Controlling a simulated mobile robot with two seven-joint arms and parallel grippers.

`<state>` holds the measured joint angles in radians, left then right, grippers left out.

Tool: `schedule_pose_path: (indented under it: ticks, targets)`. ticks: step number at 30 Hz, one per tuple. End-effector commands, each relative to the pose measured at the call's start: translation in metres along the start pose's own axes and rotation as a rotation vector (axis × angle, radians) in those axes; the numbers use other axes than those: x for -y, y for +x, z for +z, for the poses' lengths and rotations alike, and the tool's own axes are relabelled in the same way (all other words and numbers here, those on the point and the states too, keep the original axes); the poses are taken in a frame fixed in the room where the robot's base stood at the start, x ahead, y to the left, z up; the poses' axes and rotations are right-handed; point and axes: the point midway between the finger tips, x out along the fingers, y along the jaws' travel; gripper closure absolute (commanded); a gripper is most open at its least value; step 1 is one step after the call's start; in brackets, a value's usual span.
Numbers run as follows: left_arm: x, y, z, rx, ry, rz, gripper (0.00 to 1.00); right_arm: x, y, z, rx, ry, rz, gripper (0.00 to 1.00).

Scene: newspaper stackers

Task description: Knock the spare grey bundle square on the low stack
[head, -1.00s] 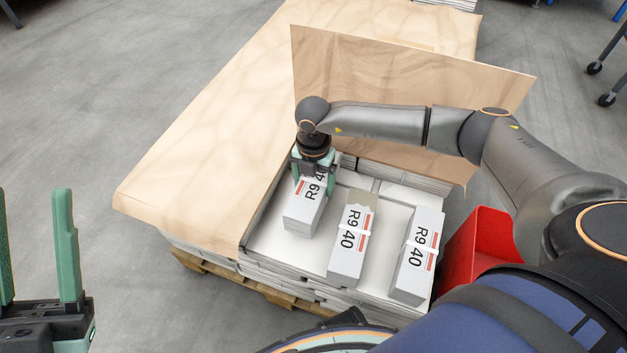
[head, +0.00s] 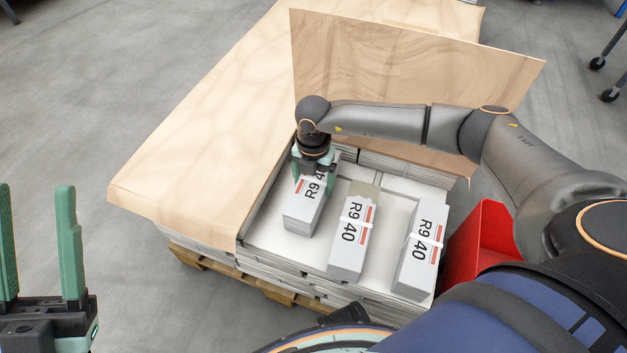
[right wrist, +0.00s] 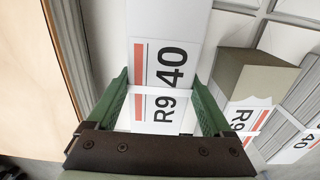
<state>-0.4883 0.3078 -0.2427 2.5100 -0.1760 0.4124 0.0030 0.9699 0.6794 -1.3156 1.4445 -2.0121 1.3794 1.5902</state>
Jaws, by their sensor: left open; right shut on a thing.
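The grey bundle in hand (head: 301,213), labelled R9 40, lies on the low stack (head: 276,241) at its left side, next to the taller board-covered stack. My right gripper (head: 314,176) is shut on its far part from above. In the right wrist view the bundle (right wrist: 165,60) runs between the two green fingers (right wrist: 165,105). A second R9 40 bundle (head: 348,252) with a white strap lies to its right, and a third (head: 415,262) further right. My left gripper (head: 38,250) is open and empty at the left edge, over the floor, away from the stack.
A wide brown board (head: 200,135) covers the taller stack at left. An upright brown sheet (head: 420,85) stands behind the low stack. A red bin (head: 482,240) stands at right. A wooden pallet (head: 215,270) lies underneath. Bare floor is free at left.

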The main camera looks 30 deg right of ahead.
Motion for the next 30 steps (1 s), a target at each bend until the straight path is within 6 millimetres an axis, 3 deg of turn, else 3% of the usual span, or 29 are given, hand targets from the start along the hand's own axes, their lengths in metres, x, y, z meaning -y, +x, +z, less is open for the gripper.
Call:
schedule_pose_path:
  ticks: [30]
  targets:
    - [-0.002, -0.004, 0.003, -0.001, 0.0, 0.0, 0.5, -0.002, -0.002, 0.017, 0.002, 0.001, 0.005, 1.0]
